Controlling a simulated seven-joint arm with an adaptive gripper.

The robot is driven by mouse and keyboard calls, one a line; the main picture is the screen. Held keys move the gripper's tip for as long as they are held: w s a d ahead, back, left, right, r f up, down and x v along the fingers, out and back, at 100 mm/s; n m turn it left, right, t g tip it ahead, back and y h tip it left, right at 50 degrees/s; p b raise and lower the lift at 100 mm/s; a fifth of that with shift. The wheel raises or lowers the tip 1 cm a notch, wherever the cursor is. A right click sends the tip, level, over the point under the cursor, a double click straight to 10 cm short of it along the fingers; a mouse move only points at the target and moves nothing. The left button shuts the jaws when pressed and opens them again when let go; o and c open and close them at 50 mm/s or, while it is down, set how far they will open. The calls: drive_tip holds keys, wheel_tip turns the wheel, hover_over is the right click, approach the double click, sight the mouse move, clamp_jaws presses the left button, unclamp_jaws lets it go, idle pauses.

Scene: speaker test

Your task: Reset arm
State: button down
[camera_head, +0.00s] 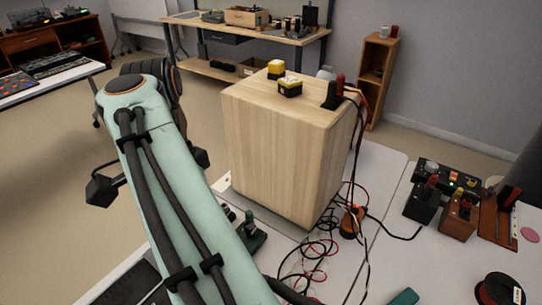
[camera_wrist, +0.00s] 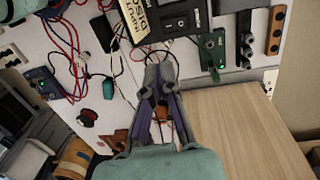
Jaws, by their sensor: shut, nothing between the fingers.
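My gripper (camera_wrist: 160,72) shows in the wrist view, its two fingers close together with nothing held between them. It hangs over the table beside the wooden speaker box (camera_wrist: 240,125). In the head view my teal arm crosses the left foreground, and the gripper itself is not seen there. The wooden speaker box (camera_head: 275,160) stands upright on the white table (camera_head: 385,165). Two yellow-and-black blocks (camera_head: 290,86) and red and black plugs (camera_head: 335,92) are on top of it.
Loose red and black cables (camera_head: 315,255) lie at the box's front right. Black and brown terminal blocks (camera_head: 460,215) and a dark round spool (camera_head: 498,290) are at the right. A green board (camera_wrist: 213,50) and a black device (camera_wrist: 170,22) are near the fingertips in the wrist view.

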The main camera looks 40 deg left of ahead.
drive_tip(key=shift+d+r, duration=0.1)
drive_tip(key=shift+r, duration=0.4)
